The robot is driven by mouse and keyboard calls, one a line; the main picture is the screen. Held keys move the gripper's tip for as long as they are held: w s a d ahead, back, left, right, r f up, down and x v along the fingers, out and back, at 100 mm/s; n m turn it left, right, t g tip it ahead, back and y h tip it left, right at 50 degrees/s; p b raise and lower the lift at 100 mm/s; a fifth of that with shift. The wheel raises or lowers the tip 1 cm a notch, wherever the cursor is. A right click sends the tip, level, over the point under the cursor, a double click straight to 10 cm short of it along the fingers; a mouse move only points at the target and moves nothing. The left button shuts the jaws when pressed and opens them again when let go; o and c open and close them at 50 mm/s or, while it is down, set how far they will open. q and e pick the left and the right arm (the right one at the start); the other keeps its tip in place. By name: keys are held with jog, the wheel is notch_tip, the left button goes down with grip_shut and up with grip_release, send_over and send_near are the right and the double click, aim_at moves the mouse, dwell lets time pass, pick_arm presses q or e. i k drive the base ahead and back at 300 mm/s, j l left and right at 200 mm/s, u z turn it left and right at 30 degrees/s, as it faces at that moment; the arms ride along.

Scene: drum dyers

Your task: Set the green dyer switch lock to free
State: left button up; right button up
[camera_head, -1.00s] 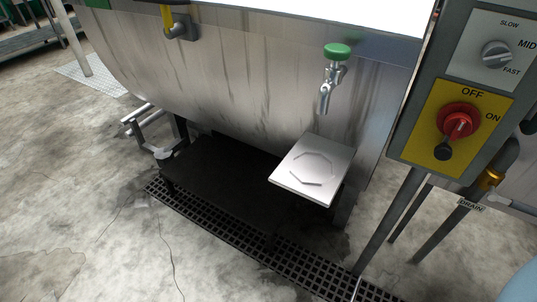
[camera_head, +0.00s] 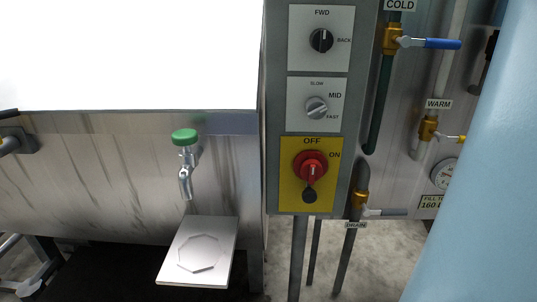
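The switch panel is a yellow plate (camera_head: 293,200) on a grey control post, marked OFF at the top and ON at the upper right. It carries a round red rotary switch (camera_head: 311,163). A small black knob-like piece (camera_head: 310,196), possibly the lock, sits just below the red switch; its exact setting is too small to read. The steel dyer drum (camera_head: 100,190) stands to the left of the post, with a green-topped tap (camera_head: 185,137) on its front. Neither of my grippers is in view.
Above the yellow plate are a SLOW/MID/FAST dial (camera_head: 317,107) and a FWD/BACK dial (camera_head: 321,40). A drain valve (camera_head: 360,200) and a blue-handled COLD valve (camera_head: 428,43) stand right of the post. A metal shelf (camera_head: 200,252) juts out below the tap. A pale blue rounded surface fills the right edge.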

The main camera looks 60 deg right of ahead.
aim_at(309, 196)
jog(key=z, duration=2.05)
